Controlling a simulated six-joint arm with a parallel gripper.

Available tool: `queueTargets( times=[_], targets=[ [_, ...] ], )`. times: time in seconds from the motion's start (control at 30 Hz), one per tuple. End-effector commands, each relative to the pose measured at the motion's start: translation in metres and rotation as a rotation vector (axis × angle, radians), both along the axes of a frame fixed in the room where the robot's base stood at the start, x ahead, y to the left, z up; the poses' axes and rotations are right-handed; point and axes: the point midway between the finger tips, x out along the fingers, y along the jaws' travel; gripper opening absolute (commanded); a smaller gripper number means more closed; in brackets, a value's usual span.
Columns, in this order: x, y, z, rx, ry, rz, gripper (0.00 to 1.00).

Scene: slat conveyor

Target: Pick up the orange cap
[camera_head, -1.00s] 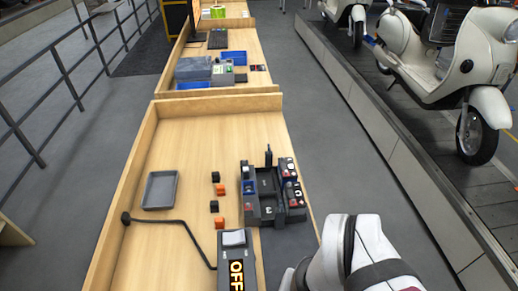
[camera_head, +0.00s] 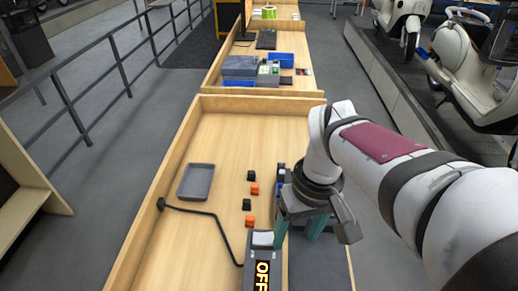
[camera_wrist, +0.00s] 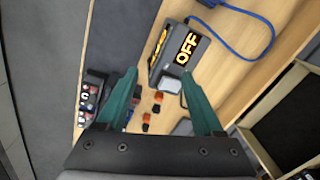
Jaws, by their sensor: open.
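Two orange caps sit in a short column with two black ones on the wooden bench. In the head view, the nearer orange cap (camera_head: 249,221) is close to the OFF box, and the other orange cap (camera_head: 254,188) is farther back, between the black caps. My gripper (camera_head: 299,232) is open and empty, to the right of the caps, with its teal fingers pointing down. In the wrist view, both orange caps, one (camera_wrist: 157,96) and the other (camera_wrist: 147,116), show between the spread fingers. My arm hides most of the dark fixture (camera_wrist: 92,98) in the head view.
The box with the lit OFF sign (camera_head: 263,272) stands at the bench's front. Its cable runs left near a grey tray (camera_head: 196,182). Black caps (camera_head: 251,175) and (camera_head: 247,204) flank the far orange cap. Bare wood lies between the tray and the caps.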

Motion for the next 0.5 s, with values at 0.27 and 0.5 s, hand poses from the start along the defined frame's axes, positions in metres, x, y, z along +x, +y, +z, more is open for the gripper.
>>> queueTargets(
  times=[0.27,0.5],
  targets=[
    [0.164,0.086,-0.071,-0.055,-0.067,1.041,0.69],
    [0.181,0.101,-0.116,-0.063,-0.073,1.207,0.69]
  ],
)
